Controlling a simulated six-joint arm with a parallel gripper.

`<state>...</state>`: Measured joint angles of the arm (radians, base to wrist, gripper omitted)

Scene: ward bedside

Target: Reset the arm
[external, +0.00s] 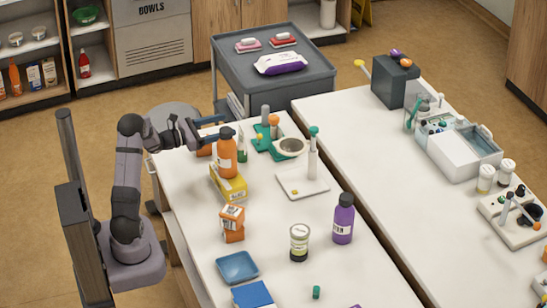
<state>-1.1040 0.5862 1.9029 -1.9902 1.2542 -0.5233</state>
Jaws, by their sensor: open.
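My arm rises from its base at the left of the external view, bends at the elbow and reaches right over the near table's far left edge. My gripper (211,129) is open. It is just behind and above the orange pump bottle (227,158); I cannot tell whether they touch. No object shows between the fingers, though the view of them is small.
The near table (265,205) also bears a yellow box (229,184), an orange-and-white box (232,223), a purple bottle (343,219), a jar (299,242) and a blue dish (237,267). A grey cart (305,85) stands behind.

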